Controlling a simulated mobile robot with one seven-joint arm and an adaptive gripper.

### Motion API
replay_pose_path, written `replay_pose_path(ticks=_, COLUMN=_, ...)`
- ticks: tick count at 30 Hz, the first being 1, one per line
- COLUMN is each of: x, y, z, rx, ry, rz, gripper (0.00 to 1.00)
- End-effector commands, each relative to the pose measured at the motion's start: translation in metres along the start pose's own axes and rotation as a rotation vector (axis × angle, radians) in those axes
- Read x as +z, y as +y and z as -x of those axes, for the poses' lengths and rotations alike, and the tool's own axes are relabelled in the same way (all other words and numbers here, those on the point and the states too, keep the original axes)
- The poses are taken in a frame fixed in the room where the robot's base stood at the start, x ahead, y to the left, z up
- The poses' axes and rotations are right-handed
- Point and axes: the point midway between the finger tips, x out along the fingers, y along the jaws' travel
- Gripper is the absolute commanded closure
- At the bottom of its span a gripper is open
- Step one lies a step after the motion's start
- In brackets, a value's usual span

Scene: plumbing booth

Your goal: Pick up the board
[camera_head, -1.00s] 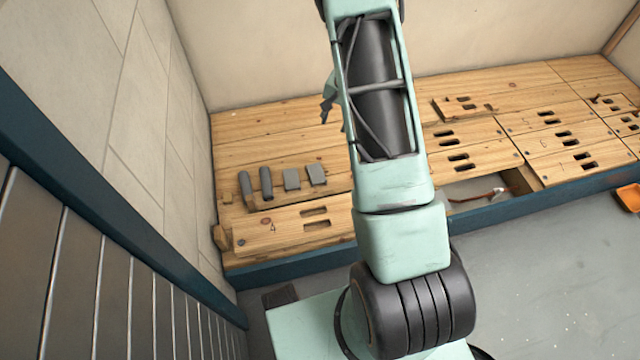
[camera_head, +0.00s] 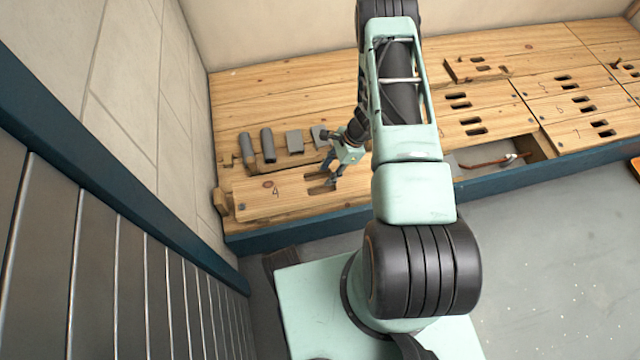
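The board marked 4 (camera_head: 275,196) is a long wooden plank with two hand slots near its right end. It lies at the front left of the wooden platform, and no lift is visible. My gripper (camera_head: 332,173) is at the board's right end, with its dark fingers at the slots, pointing down. The fingers are small and partly merge with the dark slots. I cannot tell whether they are spread or closed on the strip between the slots.
Several grey blocks and cylinders (camera_head: 269,145) stand just behind the board. Other slotted boards (camera_head: 560,95) lie on the right. An open recess (camera_head: 480,155) holds a red-brown pipe. A blue edge (camera_head: 290,232) fronts the platform; a tiled wall (camera_head: 130,80) stands left.

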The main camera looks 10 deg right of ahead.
Motion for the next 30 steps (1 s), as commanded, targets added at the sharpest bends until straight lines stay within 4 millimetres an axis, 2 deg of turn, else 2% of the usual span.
replay_pose_path(ticks=12, x=0.003, y=-0.001, z=-0.051, rx=0.0, ry=0.0, rz=0.003, gripper=0.64)
replay_pose_path(ticks=30, x=0.002, y=-0.002, z=-0.054, rx=-0.002, ry=0.0, rz=0.002, gripper=0.64)
